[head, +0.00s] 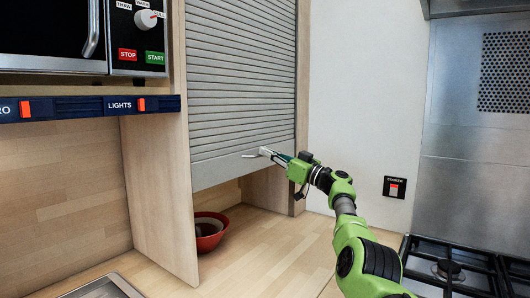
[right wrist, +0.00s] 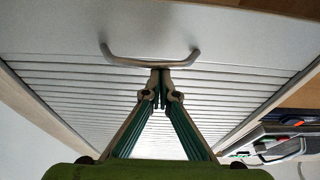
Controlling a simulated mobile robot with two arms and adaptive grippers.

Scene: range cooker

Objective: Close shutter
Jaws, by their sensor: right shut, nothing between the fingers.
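A grey slatted roller shutter (head: 241,85) hangs partly down in a wooden cabinet frame in the head view. Its smooth bottom bar ends above the counter, leaving an open gap below. A small metal handle (head: 250,156) is on that bar; it also shows in the right wrist view (right wrist: 150,61). My right gripper (head: 266,152) is shut with nothing between its fingers. Its tips are at the handle, close to the bar; whether they touch it I cannot tell. The right wrist view shows the closed fingertips (right wrist: 160,76) at the handle's middle. My left gripper is not in view.
A red bowl (head: 209,231) stands on the wooden counter (head: 262,255) under the shutter, partly inside the cabinet. A gas hob (head: 449,270) is at the right, with a cooker switch (head: 394,187) on the wall. A microwave (head: 60,35) is at upper left.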

